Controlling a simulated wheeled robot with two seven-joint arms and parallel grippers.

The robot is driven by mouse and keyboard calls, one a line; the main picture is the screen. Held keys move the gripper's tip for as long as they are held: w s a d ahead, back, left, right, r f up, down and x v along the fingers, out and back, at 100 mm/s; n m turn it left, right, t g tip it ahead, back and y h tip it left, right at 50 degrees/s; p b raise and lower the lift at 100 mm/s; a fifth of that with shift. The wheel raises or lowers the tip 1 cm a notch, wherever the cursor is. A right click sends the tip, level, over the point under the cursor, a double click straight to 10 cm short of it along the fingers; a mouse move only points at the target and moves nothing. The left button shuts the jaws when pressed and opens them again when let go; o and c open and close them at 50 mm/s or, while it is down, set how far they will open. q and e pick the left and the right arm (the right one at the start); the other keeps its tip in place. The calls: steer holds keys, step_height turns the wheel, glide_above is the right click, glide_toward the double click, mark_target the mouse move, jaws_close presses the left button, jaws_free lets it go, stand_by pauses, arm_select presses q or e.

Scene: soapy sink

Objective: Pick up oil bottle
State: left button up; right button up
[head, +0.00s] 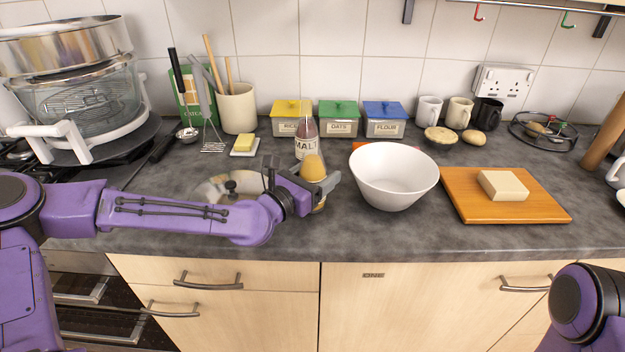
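A bottle with a rounded yellow top (313,167), which looks like the oil bottle, is on the counter left of the white bowl. My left gripper (318,189) is at this bottle, with its dark grey fingers around or beside the body below the top. The fingers and wrist hide most of the body, so I cannot tell whether they are closed on it. A bottle labelled MALT (306,138) stands just behind. My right gripper is out of view; only part of my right arm shows at the lower right.
A white bowl (393,176) stands close to the right, then a wooden board (462,205) with a pale block (503,186). Yellow, green and blue tins (384,120) line the wall. A butter dish (244,151) and utensil pot (238,108) are at the left.

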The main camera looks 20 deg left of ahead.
arm_select(q)
steer(key=c, duration=0.7)
steer(key=shift+o, duration=0.2)
steer(key=shift+r, duration=0.15)
